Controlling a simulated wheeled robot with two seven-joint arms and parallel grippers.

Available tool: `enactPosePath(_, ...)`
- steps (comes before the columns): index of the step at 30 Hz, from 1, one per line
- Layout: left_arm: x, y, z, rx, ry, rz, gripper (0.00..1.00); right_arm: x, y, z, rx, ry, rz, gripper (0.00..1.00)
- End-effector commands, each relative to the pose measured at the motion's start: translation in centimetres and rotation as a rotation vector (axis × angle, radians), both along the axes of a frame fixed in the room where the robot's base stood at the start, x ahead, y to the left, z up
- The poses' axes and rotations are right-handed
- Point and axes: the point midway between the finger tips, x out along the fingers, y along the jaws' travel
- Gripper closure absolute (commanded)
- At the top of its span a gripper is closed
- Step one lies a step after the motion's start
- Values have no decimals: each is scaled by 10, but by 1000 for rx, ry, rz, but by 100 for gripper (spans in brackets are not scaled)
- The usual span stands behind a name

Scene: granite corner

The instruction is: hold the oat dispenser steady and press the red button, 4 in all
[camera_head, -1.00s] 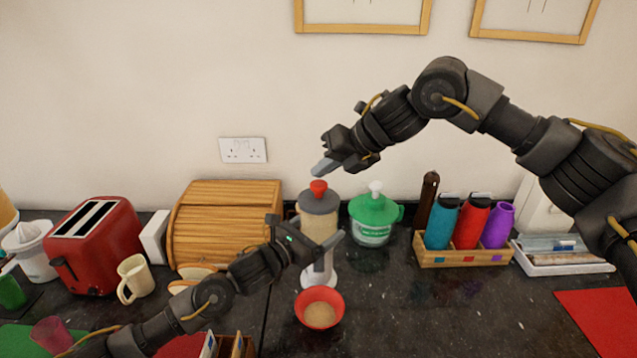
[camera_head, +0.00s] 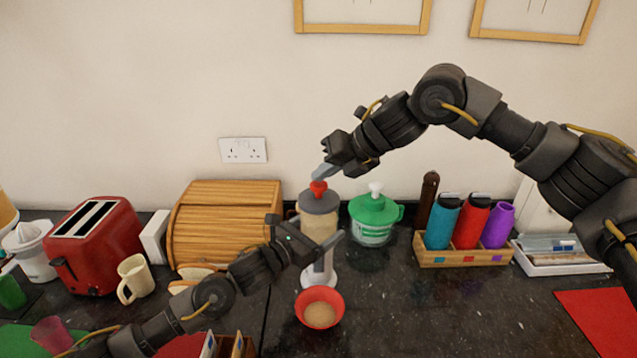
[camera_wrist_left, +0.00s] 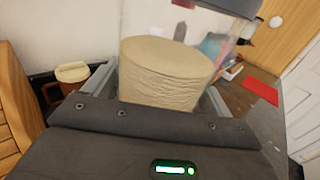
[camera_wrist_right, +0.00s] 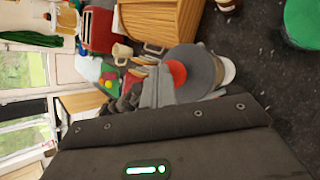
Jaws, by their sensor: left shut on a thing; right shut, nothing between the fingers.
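The oat dispenser (camera_head: 318,226) stands upright, with a clear body full of oats, a grey lid (camera_head: 319,203) and a red button (camera_head: 318,188) on top. My left gripper (camera_head: 306,232) is shut around its body; the left wrist view shows the oats (camera_wrist_left: 165,75) between the fingers. My right gripper (camera_head: 319,175) is shut and empty, pointing down, its tips at the top of the red button and apparently touching it. The right wrist view shows the button (camera_wrist_right: 176,73) beside the fingertips. A red bowl (camera_head: 339,312) with oats sits below the dispenser.
A green-lidded jar (camera_head: 372,222) stands close right of the dispenser, and a wooden bread box (camera_head: 220,222) close left. A wooden rack (camera_head: 465,255) holds bottles farther right. A red toaster (camera_head: 97,245) stands at left. The counter right of the bowl is clear.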

Motion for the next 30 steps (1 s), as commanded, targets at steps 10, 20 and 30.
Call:
enactPosePath(10, 0, 0, 0, -1, -1, 0, 62, 0, 0, -6, -1, 2, 0, 100)
enactPosePath(20, 0, 0, 1, -1, -1, 0, 62, 0, 0, -10, -2, 3, 1, 100)
enactPosePath(30, 0, 0, 1, -1, -1, -1, 62, -1, 0, -15, -4, 4, 1, 100)
